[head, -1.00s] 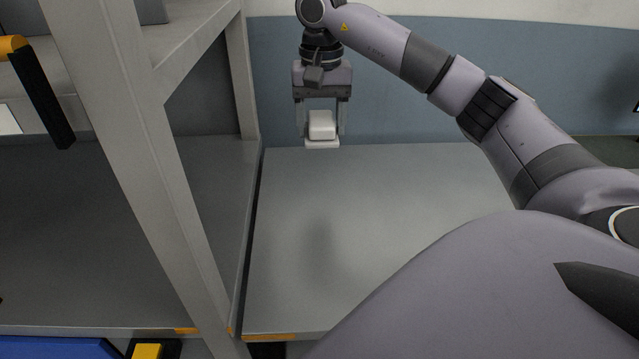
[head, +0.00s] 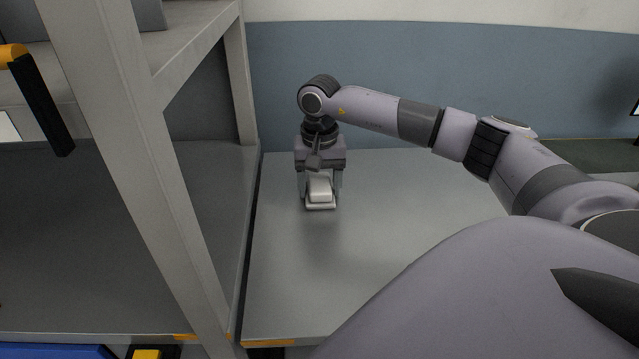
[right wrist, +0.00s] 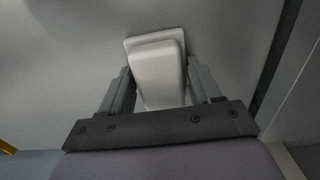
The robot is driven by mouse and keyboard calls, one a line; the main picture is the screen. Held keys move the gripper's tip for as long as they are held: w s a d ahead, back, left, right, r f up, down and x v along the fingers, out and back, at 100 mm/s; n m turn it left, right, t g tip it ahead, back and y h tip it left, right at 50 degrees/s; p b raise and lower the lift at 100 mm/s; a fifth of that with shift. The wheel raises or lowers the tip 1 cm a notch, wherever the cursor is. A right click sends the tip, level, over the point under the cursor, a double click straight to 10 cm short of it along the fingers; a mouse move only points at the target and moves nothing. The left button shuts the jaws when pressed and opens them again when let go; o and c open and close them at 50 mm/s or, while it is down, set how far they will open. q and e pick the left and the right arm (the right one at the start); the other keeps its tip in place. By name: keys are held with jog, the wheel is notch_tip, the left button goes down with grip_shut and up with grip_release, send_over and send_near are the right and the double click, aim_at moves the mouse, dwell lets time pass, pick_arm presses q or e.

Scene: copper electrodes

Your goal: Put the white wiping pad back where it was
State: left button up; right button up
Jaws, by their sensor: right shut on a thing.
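The white wiping pad (head: 320,192) has a raised block on a wider flat base. My right gripper (head: 320,188) is shut on it and points down over the grey tabletop (head: 400,220). In the right wrist view the pad (right wrist: 158,72) sits between the two fingers of the gripper (right wrist: 160,92), with its base away from the palm. The pad is close to the tabletop; I cannot tell whether its base touches. My left gripper is not in view.
A grey shelf frame (head: 120,130) stands at the left, its upright next to the table's left edge. A black bar with an orange end (head: 42,100) shows at the far left. A blue wall (head: 400,65) closes the back. The tabletop around the pad is clear.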

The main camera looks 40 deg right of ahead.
aim_at(319, 182)
jog(key=shift+f, duration=0.1)
jog(key=o, duration=1)
notch_tip(319, 182, up, 12)
jog(key=shift+r, duration=0.15)
dwell(0.3)
